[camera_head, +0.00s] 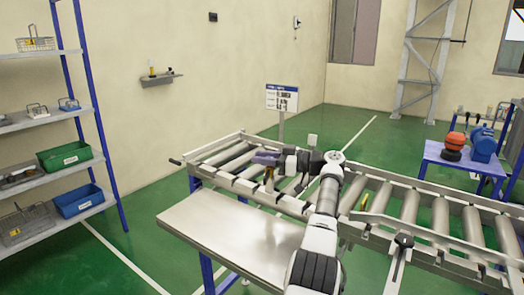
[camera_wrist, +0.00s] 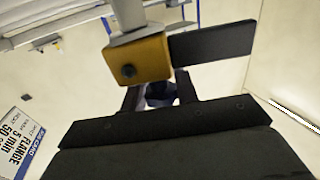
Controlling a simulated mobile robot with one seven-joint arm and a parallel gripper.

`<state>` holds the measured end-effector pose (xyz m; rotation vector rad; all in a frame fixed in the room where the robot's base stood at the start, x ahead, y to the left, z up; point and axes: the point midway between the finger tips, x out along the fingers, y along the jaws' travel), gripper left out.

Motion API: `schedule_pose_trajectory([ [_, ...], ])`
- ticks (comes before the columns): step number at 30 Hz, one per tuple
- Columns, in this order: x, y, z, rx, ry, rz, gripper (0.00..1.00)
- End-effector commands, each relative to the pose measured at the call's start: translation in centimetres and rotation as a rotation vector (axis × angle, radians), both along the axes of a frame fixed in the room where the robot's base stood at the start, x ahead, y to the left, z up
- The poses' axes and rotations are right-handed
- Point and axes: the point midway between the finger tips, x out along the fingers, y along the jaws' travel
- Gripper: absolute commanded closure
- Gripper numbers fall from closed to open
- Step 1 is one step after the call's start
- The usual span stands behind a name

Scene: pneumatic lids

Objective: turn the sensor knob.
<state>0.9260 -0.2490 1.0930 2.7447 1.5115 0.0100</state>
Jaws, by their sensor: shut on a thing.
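In the wrist view a yellow sensor block (camera_wrist: 138,60) with a dark round spot on its face hangs from a grey post. A dark flat bar (camera_wrist: 212,43) sticks out to its right. My gripper (camera_wrist: 159,84) is just below the block in that picture, its two dark fingers shut on a small dark blue part, seemingly the sensor knob (camera_wrist: 160,94). The block partly hides the fingertips and knob, so the knob's angle is unclear. In the head view my arm reaches over the roller conveyor, and a small yellow piece (camera_head: 268,173) shows beside my gripper (camera_head: 266,158).
The roller conveyor (camera_head: 440,215) runs across the middle, with a bare metal table (camera_head: 225,225) in front. A printed sign (camera_head: 282,97) stands behind it. A shelf rack (camera_head: 90,100) is at left. A blue table (camera_head: 450,160) with an orange-and-black object is at right.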

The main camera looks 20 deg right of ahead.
Motion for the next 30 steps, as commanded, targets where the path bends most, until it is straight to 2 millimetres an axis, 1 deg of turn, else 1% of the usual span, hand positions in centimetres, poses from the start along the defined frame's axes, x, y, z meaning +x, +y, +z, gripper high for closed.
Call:
schedule_pose_trajectory([
  [1, 0.0, -0.6, 0.7, 0.006, -0.002, -0.01, 0.93],
  [6, -0.2, -0.2, 0.6, 0.007, -0.007, 0.026, 0.97],
  [15, -0.5, 0.3, 0.4, 0.01, -0.013, 0.056, 0.97],
  [26, -0.5, 0.4, 0.4, 0.01, -0.013, 0.061, 0.97],
  [27, -0.5, 0.4, 0.3, 0.01, -0.013, 0.061, 0.7],
  [30, -0.5, 0.5, 0.3, 0.009, -0.012, 0.063, 0.57],
])
